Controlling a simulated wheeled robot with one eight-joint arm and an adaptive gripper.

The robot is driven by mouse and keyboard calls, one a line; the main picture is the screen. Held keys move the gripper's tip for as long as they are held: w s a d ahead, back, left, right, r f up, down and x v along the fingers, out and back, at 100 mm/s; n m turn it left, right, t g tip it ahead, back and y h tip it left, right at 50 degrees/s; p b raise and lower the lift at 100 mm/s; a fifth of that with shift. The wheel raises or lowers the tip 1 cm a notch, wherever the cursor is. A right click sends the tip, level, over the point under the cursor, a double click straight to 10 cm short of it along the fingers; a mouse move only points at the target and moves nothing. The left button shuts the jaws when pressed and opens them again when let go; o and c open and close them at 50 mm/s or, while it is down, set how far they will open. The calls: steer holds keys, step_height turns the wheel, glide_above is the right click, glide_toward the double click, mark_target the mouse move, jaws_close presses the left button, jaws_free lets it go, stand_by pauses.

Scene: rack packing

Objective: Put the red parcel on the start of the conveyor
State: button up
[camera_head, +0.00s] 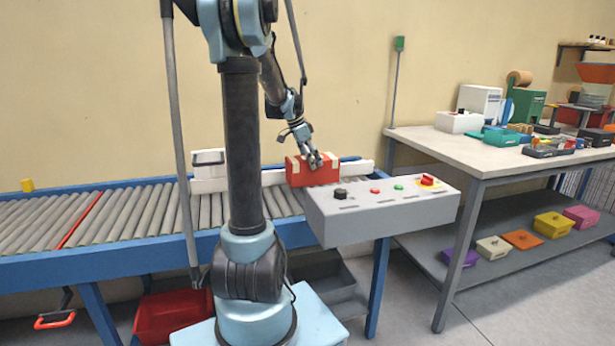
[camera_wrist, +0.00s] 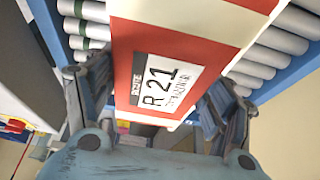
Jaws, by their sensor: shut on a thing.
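The red parcel (camera_head: 318,172) has pale bands and stands at the right end of the roller conveyor (camera_head: 150,209), behind the grey control box. My gripper (camera_head: 313,158) is shut on the upper part of the parcel. In the wrist view the parcel (camera_wrist: 190,50) fills the middle between the fingers, with a white label reading "R 21" facing the camera. Conveyor rollers show on both sides of it. The parcel's underside is hidden by the control box, so I cannot tell whether it touches the rollers.
The grey control box (camera_head: 380,208) with buttons stands close in front of the parcel. A white box-like unit (camera_head: 209,170) sits at the conveyor's back edge. A workbench (camera_head: 470,150) with tools is at right. A red bin (camera_head: 172,316) is under the conveyor. The left rollers are clear.

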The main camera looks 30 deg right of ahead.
mark_target(312, 171)
steer(key=shift+d+f, duration=0.1)
steer(key=shift+f, duration=2.55)
steer(key=o, duration=1.5)
steer(key=shift+c, duration=0.2)
steer(key=shift+r, duration=0.1)
